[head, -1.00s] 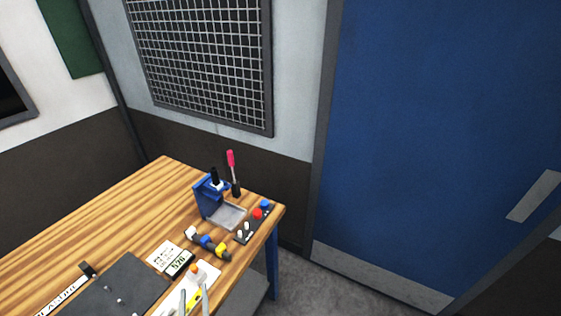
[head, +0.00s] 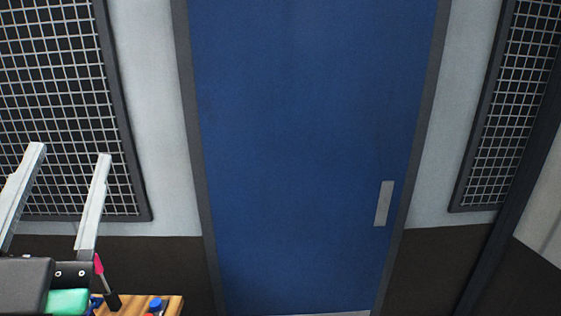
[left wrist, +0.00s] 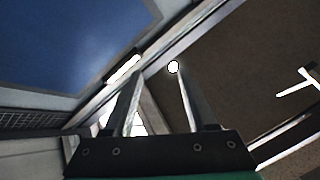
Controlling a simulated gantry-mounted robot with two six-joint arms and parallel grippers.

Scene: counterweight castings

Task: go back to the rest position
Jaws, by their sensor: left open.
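My left gripper (head: 70,155) is at the lower left of the head view, raised in front of the wall, with its two long fingers pointing up. The fingers stand apart with nothing between them. In the left wrist view the same open, empty gripper (left wrist: 155,72) points up toward the ceiling and a blue surface. My right gripper is in neither view.
A corner of the wooden workbench (head: 150,305) shows at the bottom left, with a pink-handled tool (head: 105,280) and a blue knob (head: 156,304) on it. A blue door (head: 310,150) fills the middle. Mesh panels (head: 60,110) hang on the walls at both sides.

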